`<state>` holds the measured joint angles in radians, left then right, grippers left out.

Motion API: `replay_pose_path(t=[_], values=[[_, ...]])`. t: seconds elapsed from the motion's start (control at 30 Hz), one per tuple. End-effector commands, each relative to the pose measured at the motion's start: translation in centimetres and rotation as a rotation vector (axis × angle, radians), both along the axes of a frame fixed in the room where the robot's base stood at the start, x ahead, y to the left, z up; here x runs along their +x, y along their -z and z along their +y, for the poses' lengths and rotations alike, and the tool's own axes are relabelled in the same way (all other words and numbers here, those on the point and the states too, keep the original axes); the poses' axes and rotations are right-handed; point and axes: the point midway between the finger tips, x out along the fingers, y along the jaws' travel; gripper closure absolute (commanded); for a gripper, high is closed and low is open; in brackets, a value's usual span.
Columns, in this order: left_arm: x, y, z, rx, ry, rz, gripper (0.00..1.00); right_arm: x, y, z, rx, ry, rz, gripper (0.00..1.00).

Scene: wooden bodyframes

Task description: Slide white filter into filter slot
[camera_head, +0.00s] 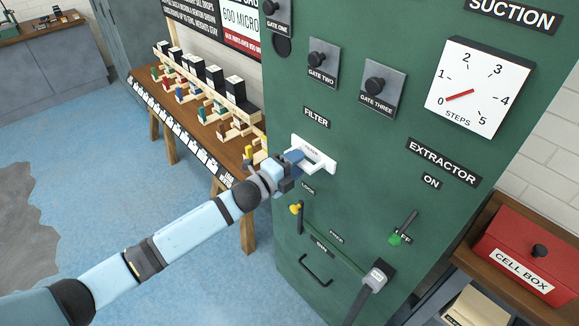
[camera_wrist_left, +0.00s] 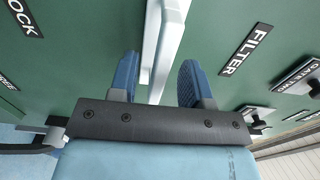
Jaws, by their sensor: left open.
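The white filter (camera_head: 327,162) is at the front of the green machine, under the FILTER label (camera_head: 316,117). Its plate lies at or against the panel, and a white handle part sticks out toward my left gripper (camera_head: 298,157). The slot is hidden behind the white plate, so I cannot tell how deep the filter sits. In the left wrist view the white filter (camera_wrist_left: 166,40) runs between the two blue fingers of my left gripper (camera_wrist_left: 158,82), which are open with gaps on both sides. My right gripper is not in view.
The green panel carries gate knobs (camera_head: 375,86), a white STEPS dial (camera_head: 480,87), a yellow-tipped lever (camera_head: 296,209) and a green-tipped lever (camera_head: 396,238). A wooden bench (camera_head: 180,105) with small racks stands left of the machine. A red cell box (camera_head: 535,250) is at right.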

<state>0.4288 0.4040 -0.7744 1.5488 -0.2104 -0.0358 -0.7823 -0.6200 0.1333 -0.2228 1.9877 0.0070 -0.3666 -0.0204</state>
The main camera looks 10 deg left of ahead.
Motion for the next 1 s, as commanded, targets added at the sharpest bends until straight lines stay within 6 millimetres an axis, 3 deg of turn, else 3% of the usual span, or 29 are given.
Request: replay_pose_path(t=[0.17, 0.6, 0.8, 1.0], values=[[-1.3, 0.2, 1.1, 0.001, 0.000, -0.001, 0.56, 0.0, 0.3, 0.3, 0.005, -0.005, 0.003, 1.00], [-8.9, 0.3, 6.9, 0.001, 0.001, 0.000, 0.56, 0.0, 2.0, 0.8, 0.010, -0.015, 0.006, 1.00], [-10.6, 0.1, 8.2, 0.000, 0.000, 0.000, 0.56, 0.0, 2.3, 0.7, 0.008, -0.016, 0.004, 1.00], [-10.9, 0.0, 8.5, -0.001, 0.001, -0.001, 0.56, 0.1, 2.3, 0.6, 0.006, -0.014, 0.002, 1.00]])
